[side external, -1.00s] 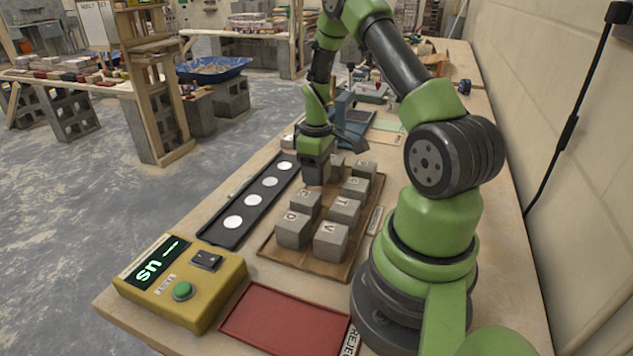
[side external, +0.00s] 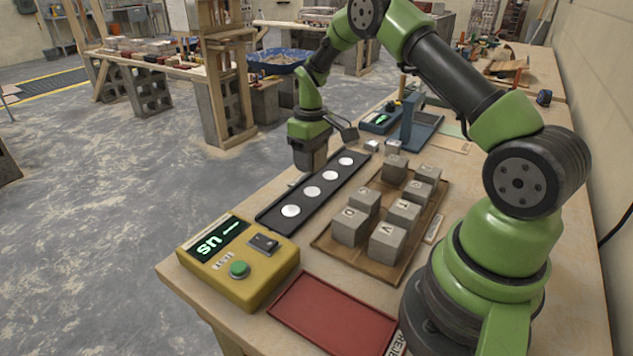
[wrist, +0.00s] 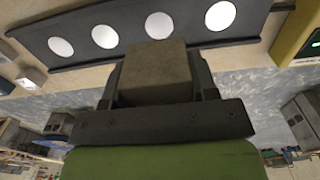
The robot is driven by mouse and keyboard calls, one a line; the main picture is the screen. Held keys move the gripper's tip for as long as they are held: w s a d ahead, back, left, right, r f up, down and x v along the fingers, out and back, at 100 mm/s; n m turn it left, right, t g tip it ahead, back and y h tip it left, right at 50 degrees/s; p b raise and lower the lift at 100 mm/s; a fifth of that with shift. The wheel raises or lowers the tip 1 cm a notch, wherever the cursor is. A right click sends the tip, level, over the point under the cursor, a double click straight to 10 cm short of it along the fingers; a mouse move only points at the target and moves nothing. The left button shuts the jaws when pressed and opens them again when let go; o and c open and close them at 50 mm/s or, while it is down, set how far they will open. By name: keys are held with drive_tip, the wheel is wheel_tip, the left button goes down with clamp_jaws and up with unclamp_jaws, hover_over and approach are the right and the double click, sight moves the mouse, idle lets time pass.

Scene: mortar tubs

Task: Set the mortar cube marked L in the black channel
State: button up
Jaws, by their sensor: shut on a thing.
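My gripper (side external: 309,158) hangs by the far-left side of the black channel (side external: 268,216), near its middle. It is shut on a plain grey mortar cube (wrist: 155,72), seen between the jaws in the wrist view. No letter shows on the cube's visible face, so I cannot tell its mark. The channel also shows in the wrist view (wrist: 188,22), beyond the cube, with a row of several white discs and no cube on the visible ones. Whether the cube overlaps the channel's edge is unclear.
Several lettered cubes stand in a brown tray (side external: 330,243) right of the channel. A yellow box (side external: 235,275) with a green button and display stands at the near end. A red tray (side external: 333,313) lies in front. A blue stand (side external: 408,125) is behind.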

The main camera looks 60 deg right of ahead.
sight(312, 191)
wheel_tip(312, 191, down, 7)
drive_tip(key=shift+r, duration=0.15)
idle(0.4)
drive_tip(key=o, duration=1.2)
drive_tip(key=shift+c, duration=0.2)
